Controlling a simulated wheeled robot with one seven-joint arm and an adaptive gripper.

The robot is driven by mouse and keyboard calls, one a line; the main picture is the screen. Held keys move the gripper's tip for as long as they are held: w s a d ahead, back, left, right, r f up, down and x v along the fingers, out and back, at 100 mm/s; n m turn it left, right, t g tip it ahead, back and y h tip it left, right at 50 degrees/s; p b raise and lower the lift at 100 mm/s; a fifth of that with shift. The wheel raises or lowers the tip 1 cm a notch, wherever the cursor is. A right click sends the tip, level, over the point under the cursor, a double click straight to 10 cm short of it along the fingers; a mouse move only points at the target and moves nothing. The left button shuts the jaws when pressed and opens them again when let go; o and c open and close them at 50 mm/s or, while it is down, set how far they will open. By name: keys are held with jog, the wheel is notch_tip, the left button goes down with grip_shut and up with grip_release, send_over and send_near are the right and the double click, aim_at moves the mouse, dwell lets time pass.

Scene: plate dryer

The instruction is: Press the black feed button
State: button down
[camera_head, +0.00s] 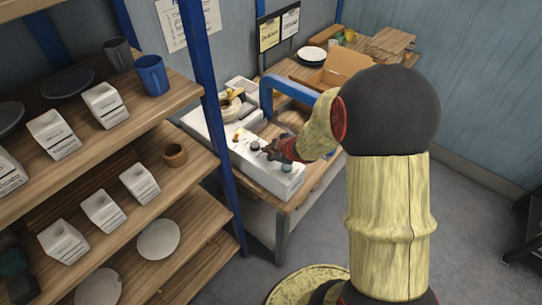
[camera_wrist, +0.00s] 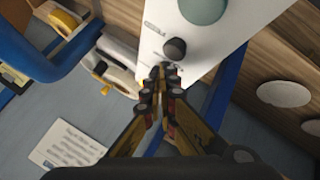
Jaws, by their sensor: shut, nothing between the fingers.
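The white machine (camera_head: 262,177) stands on a wooden bench and has a front panel with round buttons. The black button (camera_wrist: 174,49) shows clearly in the wrist view, just beyond my fingertips; a dark button (camera_head: 254,146) shows in the head view left of my gripper. A grey-green button (camera_wrist: 203,8) lies farther along the panel and also shows in the head view (camera_head: 287,168). My gripper (camera_wrist: 163,72) is shut and empty, its tips over the panel close to the black button. I cannot tell whether they touch the panel. In the head view my gripper (camera_head: 270,150) partly covers the panel.
A blue bar (camera_head: 285,92) arches over the machine. A wooden shelf (camera_head: 115,158) with white boxes, mugs and plates stands at the left, with a blue post (camera_head: 205,75) near the machine. An open cardboard box (camera_head: 342,70) sits behind on the bench. The floor at right is mostly clear.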

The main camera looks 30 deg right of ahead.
aim_at(270, 157)
jog(key=shift+f, duration=0.15)
jog(key=shift+f+b, duration=0.3)
jog(key=shift+f+b, duration=0.45)
jog(key=shift+f, duration=0.15)
dwell(0.8)
jog(key=shift+r, duration=0.1)
jog(key=shift+r+p, duration=1)
jog(key=shift+p, duration=0.05)
notch_tip(270, 157, up, 5)
jog(key=p, duration=0.5)
dwell(0.7)
